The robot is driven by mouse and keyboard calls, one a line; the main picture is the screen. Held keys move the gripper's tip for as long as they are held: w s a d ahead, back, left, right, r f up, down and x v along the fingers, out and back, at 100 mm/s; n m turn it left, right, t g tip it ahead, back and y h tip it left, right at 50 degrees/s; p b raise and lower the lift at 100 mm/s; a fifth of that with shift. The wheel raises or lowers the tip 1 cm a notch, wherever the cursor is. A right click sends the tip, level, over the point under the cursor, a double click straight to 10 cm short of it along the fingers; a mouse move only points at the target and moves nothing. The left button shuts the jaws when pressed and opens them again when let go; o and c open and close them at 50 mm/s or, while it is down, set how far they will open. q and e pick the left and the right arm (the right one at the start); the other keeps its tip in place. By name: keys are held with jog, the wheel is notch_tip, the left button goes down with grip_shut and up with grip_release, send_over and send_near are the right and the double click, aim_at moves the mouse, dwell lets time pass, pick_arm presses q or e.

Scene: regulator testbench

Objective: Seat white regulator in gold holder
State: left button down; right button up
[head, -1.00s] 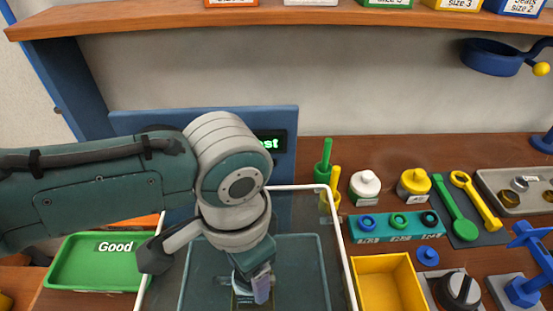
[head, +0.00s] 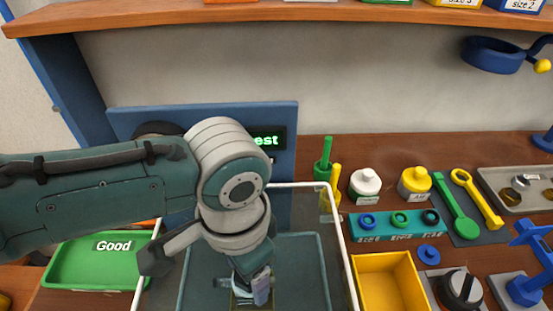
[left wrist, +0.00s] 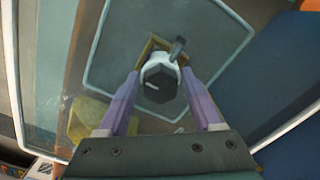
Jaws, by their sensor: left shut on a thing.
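In the left wrist view the white regulator (left wrist: 157,62) with its dark knob (left wrist: 160,84) sits between the two purple fingers of my left gripper (left wrist: 160,80), which is shut on it. The gold holder (left wrist: 152,45) shows as a square edge around and behind the regulator. The regulator overlaps the holder in this view; whether it is fully down in it I cannot tell. In the head view my left gripper (head: 254,290) points down inside the clear-walled enclosure, and my arm and wrist hide most of the regulator and holder. My right gripper is not in view.
The enclosure has a white rim (head: 342,245) close around my left gripper. A green Good tray (head: 75,275) lies to its left. A yellow bin (head: 388,283) and a teal ring rack (head: 385,235) stand to its right. A lit test panel (head: 200,118) stands behind.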

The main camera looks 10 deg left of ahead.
pick_arm(q)
jog(key=shift+f, duration=0.1)
dwell(0.7)
grip_release()
dwell(0.4)
notch_tip(320, 180, up, 8)
jog(key=p, duration=0.8)
jog(key=shift+p, duration=0.3)
dwell(0.6)
